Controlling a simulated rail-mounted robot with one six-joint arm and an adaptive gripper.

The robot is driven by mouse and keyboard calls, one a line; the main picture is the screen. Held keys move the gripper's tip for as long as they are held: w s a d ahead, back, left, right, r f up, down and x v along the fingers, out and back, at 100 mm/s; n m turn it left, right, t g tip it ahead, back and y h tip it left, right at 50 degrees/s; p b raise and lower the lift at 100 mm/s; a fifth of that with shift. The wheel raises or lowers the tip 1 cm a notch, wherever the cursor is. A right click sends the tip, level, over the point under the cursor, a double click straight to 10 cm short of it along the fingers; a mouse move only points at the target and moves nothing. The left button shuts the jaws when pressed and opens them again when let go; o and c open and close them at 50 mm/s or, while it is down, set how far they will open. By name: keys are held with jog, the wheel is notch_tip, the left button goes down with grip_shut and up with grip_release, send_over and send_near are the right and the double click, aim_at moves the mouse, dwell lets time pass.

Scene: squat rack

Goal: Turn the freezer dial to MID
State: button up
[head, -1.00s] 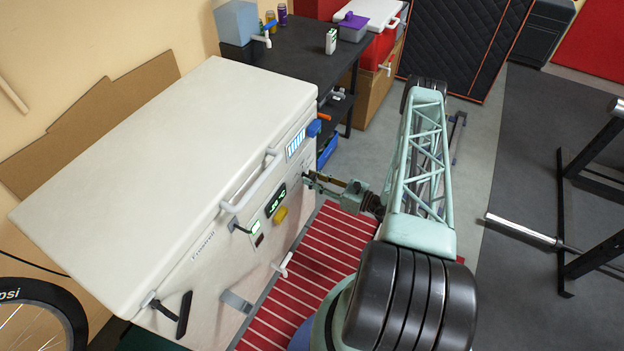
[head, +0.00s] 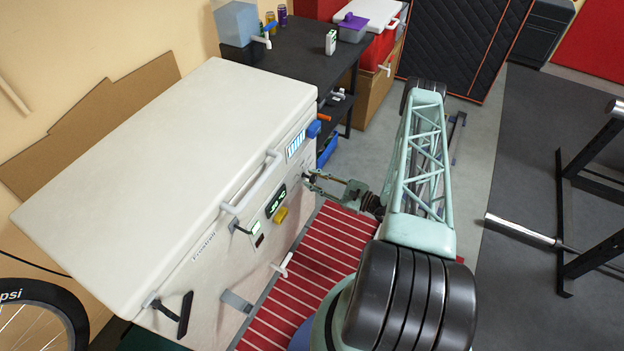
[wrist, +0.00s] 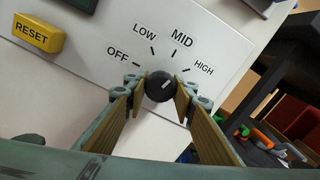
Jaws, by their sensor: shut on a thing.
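The white freezer (head: 150,150) stands at the left in the head view, its control panel facing my arm. In the wrist view the black round dial (wrist: 160,87) sits on the panel under the printed words OFF, LOW, MID (wrist: 182,40) and HIGH (wrist: 203,69). Its white pointer mark slants up and right, seemingly between the MID and HIGH ticks. My gripper (wrist: 158,93) is shut on the dial, one finger on each side. In the head view my gripper (head: 312,180) reaches the panel; the dial is largely hidden there.
A yellow RESET button (wrist: 37,33) is left of the dial. The freezer's lid handle (head: 253,183) sticks out above the panel. A dark table (head: 300,45) stands behind the freezer. A red striped mat (head: 320,245) lies on the floor below my arm.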

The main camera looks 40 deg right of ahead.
jog(key=shift+n, duration=1.3)
jog(key=o, duration=0.9)
jog(key=shift+s+d, duration=0.1)
jog(key=shift+s, duration=0.1)
jog(key=shift+v, duration=5.75)
